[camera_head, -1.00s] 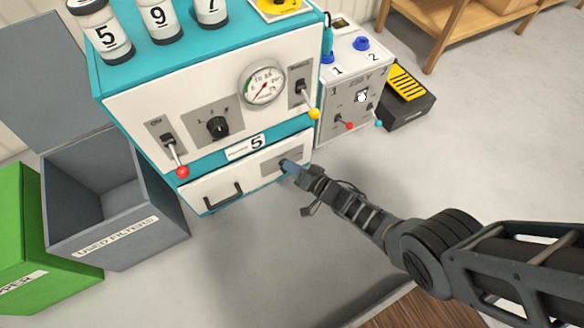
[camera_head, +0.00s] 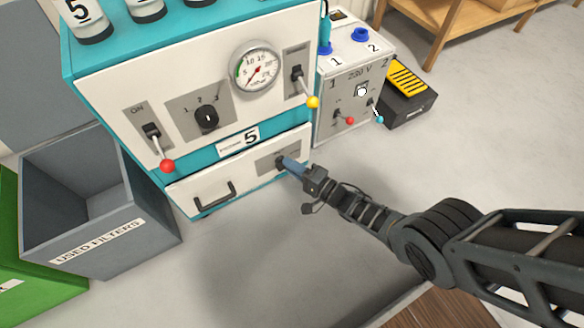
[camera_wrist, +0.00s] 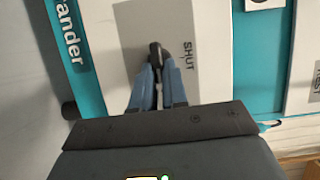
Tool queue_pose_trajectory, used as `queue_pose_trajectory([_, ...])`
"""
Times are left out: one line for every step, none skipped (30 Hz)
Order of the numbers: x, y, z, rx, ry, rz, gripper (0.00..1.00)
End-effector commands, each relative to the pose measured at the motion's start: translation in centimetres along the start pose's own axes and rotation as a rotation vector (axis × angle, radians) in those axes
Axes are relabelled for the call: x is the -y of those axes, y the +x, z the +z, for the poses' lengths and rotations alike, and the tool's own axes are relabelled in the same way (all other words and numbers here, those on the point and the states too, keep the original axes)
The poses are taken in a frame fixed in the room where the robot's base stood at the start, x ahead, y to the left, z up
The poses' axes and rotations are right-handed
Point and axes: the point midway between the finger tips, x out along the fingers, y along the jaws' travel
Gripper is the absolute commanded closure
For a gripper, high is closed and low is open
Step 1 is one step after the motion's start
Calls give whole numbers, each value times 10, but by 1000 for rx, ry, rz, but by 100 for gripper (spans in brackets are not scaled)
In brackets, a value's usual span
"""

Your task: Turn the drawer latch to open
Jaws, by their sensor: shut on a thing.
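The drawer (camera_head: 240,178) is the white front at the bottom of the teal and white machine, with a black bar handle (camera_head: 215,193). It looks closed. The drawer latch sits on a grey plate at the drawer's right end; its dark knob (camera_wrist: 154,48) shows in the wrist view beside the word "SHUT" on the plate (camera_wrist: 185,30). My gripper (camera_head: 283,162) reaches the plate from the lower right. In the wrist view its blue fingers (camera_wrist: 157,75) are shut on the latch. The fingers hide part of the latch.
A grey "USED FILTERS" bin (camera_head: 100,215) stands left of the drawer, with a green box (camera_head: 35,265) beyond it. A grey switch box (camera_head: 350,90) with levers stands to the right. The floor before the drawer is clear except for my arm.

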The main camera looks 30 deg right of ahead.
Motion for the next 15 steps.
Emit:
queue_pose_trajectory([1, 7, -4, 0, -1, -3, 100])
queue_pose_trajectory([1, 7, -4, 0, 4, -6, 100])
queue_pose_trajectory([2, 7, -4, 1, 11, -9, 100])
queue_pose_trajectory([2, 7, -4, 1, 14, -10, 100])
queue_pose_trajectory([2, 7, -4, 1, 17, -12, 100])
queue_pose_trajectory([2, 7, -4, 1, 20, -13, 100])
queue_pose_trajectory([2, 7, -4, 1, 21, -14, 100])
queue_pose_trajectory([2, 7, -4, 1, 23, -15, 100])
queue_pose_trajectory([3, 7, -4, 1, 24, -15, 100])
queue_pose_trajectory([3, 7, -4, 1, 24, -16, 100])
queue_pose_trajectory([3, 7, -4, 1, 24, -16, 100])
queue_pose_trajectory([3, 7, -4, 1, 24, -16, 100])
queue_pose_trajectory([3, 7, -4, 1, 24, -16, 100])
queue_pose_trajectory([3, 7, -4, 2, 24, -16, 100])
queue_pose_trajectory([3, 7, -4, 2, 24, -16, 100])
